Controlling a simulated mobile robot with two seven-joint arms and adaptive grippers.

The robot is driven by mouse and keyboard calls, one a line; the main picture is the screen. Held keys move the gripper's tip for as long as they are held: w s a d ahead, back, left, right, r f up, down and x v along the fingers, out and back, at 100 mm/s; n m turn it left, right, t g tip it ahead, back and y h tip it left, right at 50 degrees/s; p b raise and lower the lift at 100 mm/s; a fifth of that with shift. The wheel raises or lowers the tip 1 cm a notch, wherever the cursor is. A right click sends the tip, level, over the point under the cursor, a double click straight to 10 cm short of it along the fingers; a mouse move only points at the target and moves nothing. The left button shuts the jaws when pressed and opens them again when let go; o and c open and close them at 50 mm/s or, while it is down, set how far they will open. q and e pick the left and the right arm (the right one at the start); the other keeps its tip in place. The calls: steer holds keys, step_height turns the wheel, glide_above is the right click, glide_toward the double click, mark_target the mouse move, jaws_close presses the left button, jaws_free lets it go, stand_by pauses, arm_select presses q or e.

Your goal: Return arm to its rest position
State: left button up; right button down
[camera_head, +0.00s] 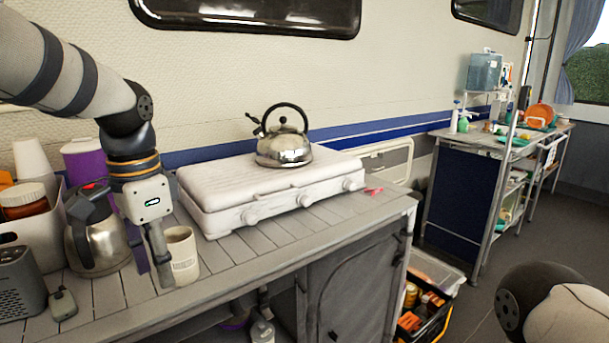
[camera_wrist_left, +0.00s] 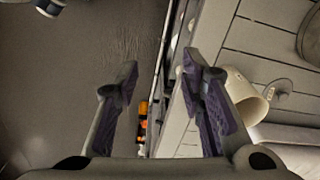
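My left gripper (camera_head: 154,272) points down over the front left of the counter, beside the cream mug (camera_head: 183,258). In the left wrist view the gripper (camera_wrist_left: 160,72) has its two purple-padded fingers apart with nothing held between them. The mug (camera_wrist_left: 244,92) shows there just to the right of the right finger, outside the grip; I cannot tell whether they touch. My left arm (camera_head: 70,75) reaches in from the upper left. Part of my right arm (camera_head: 552,305) shows at the lower right; its gripper is out of view.
A steel jug (camera_head: 98,240) stands left of the gripper. A steel kettle (camera_head: 284,148) stands on the white stove (camera_head: 225,180). A grey speaker (camera_head: 18,287) and a small device (camera_head: 63,304) lie at the front left. The counter's (camera_head: 330,225) front right is mostly clear.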

arm_select(q)
steer(key=s+d+f+n+g, duration=0.15)
steer(key=s+f, duration=0.35)
steer(key=f, duration=0.8)
steer(key=s+f+n, duration=0.2)
steer(key=s+f, duration=0.3)
steer(key=f, duration=0.8)
steer(key=s+a+f+n, duration=0.1)
steer(key=s+f, duration=0.3)
steer(key=s, duration=1)
steer(key=s+a+f+n, duration=0.1)
steer(key=s+f+n, duration=0.3)
steer(key=s, duration=1)
steer(key=shift+a+f+g, duration=0.15)
steer(key=shift+f+g, duration=0.3)
steer(key=shift+f, duration=0.15)
